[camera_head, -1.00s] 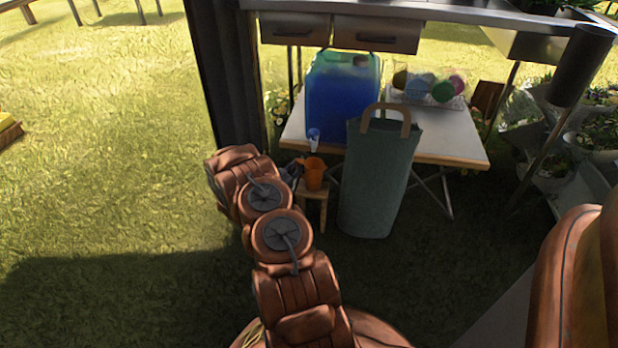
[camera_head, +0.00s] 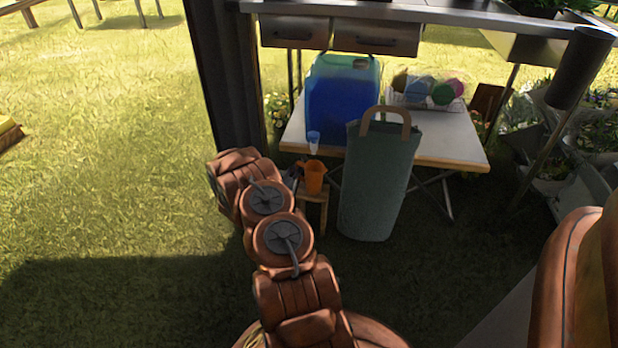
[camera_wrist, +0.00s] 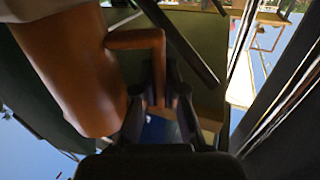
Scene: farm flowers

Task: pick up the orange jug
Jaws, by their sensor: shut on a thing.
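The orange jug (camera_head: 314,179) is small and upright at the small wooden stool (camera_head: 316,207), below the tap of the blue water container. I cannot tell whether its base touches the stool. In the wrist view the jug (camera_wrist: 72,68) fills the upper left, and its angular handle reaches to the middle. My gripper (camera_wrist: 160,105) is shut on that handle, one dark finger on each side. In the head view my gripper is mostly hidden behind my arm, just left of the jug.
A large blue container (camera_head: 343,105) stands on the folding table (camera_head: 450,138). A green bag (camera_head: 378,185) with a tan handle stands close to the right of the stool. A dark post (camera_head: 228,80) rises behind my arm. Open grass lies to the left.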

